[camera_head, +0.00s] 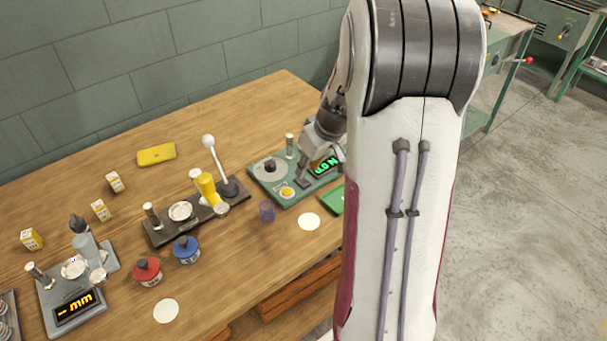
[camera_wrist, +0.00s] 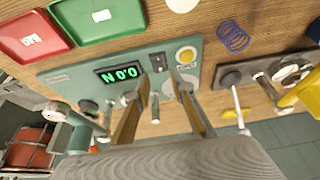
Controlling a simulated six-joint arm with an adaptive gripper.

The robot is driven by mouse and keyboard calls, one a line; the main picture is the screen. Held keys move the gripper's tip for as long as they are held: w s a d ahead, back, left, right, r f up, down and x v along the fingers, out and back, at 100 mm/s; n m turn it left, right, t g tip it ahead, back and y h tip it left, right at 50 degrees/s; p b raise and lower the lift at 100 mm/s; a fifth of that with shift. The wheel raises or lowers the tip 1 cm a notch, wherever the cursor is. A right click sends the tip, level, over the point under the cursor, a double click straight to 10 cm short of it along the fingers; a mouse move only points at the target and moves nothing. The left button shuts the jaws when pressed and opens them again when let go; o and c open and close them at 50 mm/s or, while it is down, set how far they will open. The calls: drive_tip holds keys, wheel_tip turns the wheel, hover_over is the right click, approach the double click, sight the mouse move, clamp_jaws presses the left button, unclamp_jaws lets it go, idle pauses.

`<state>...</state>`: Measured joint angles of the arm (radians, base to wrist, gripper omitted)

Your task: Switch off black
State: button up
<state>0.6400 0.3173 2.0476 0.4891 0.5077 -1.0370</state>
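A teal machine panel (camera_wrist: 75,90) shows in the wrist view, with a lit green display (camera_wrist: 120,74), a small black switch (camera_wrist: 158,62) and a round yellow button (camera_wrist: 186,56). In the head view the same machine (camera_head: 262,178) stands at the table's right, with its display (camera_head: 325,166) lit and its yellow button (camera_head: 287,192) facing up. My gripper (camera_wrist: 159,78) is open and empty, with its fingers apart over the panel. The switch shows between the fingertips; I cannot tell whether they touch it. In the head view my gripper (camera_head: 305,178) is partly hidden by my arm.
A green tray (camera_wrist: 100,16) and a red tray (camera_wrist: 32,36) lie beside the panel. A blue spring (camera_head: 267,212) stands close by. A dark lever device (camera_head: 160,232) stands left of the machine. Red (camera_head: 147,271) and blue (camera_head: 186,250) pots stand nearer the front.

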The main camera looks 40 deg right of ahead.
sight(304, 182)
drive_tip(key=shift+x, duration=2.6)
clamp_jaws()
